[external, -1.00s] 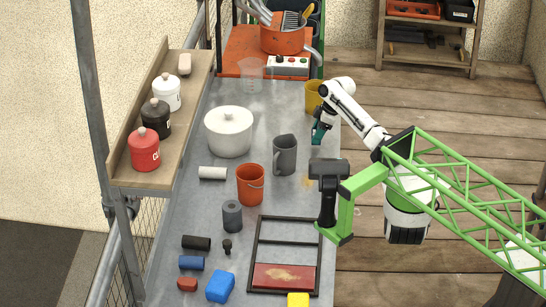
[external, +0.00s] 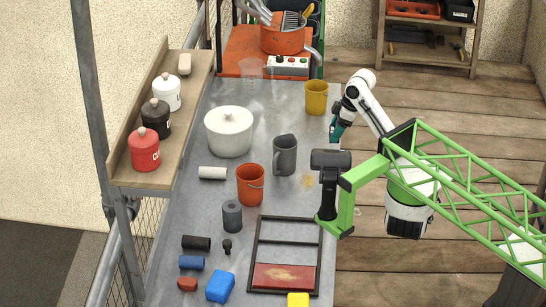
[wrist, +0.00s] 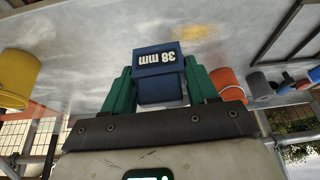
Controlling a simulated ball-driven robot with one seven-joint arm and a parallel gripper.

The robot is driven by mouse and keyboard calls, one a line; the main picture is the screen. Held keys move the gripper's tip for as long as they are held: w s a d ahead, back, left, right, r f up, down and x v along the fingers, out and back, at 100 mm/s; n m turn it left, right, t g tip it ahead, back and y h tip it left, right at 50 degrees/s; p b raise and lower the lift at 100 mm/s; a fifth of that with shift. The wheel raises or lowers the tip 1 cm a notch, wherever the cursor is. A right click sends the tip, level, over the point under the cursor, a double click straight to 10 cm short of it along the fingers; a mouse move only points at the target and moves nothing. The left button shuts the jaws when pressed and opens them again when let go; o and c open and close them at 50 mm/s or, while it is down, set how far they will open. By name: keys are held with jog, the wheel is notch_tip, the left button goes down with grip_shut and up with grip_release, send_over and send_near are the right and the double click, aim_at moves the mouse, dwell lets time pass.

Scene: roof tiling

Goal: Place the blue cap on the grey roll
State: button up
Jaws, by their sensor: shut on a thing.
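My gripper (external: 336,132) is above the right edge of the grey table, below the yellow bucket in the external view. In the wrist view my gripper's green fingers (wrist: 160,85) are shut on a dark blue piece, the blue cap (wrist: 158,62), with "38 mm" printed on it upside down. The cap cannot be made out in the external view. The grey roll (external: 232,217) stands upright on the table, below the orange bucket and well away from my gripper. Its top shows a dark opening.
Near the gripper stands a yellow bucket (external: 316,97). A grey jug (external: 285,155), a white pot (external: 229,132) and an orange bucket (external: 250,184) stand on the table. A dark frame (external: 257,250) and several rolls lie lower down. Bare table lies right of the jug.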

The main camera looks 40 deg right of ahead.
jog(key=shift+s+a+r, duration=0.1)
jog(key=shift+s+r, duration=0.15)
jog(key=shift+s, duration=0.2)
jog(key=s+a+r+n+g+p, duration=0.1)
jog(key=a+r+n+p, duration=0.15)
jog(key=a, duration=0.95)
jog(key=s+a+r+n+p, duration=0.1)
jog(key=a+r+n+p, duration=0.2)
jog(key=a, duration=0.8)
jog(key=s+a+r+n+g+y+p, duration=0.1)
jog(key=s+a+r+p, duration=0.15)
jog(key=s+a, duration=0.5)
jog(key=s+a+r+n+g+p, duration=0.15)
jog(key=s+a+p, duration=0.25)
jog(key=a, duration=0.6)
jog(key=b, duration=0.2)
send_near(228, 208)
jog(key=shift+s+a+f+t, duration=0.15)
jog(key=shift+s+a, duration=0.25)
jog(key=shift+a, duration=0.05)
jog(key=shift+s+a+f+t, duration=0.1)
jog(key=shift+s+a+f, duration=0.1)
jog(key=shift+s+a, duration=0.2)
jog(key=shift+w+a+f, duration=0.1)
jog(key=shift+w+f, duration=0.45)
jog(key=shift+f, duration=1.6)
jog(key=shift+f, duration=0.1)
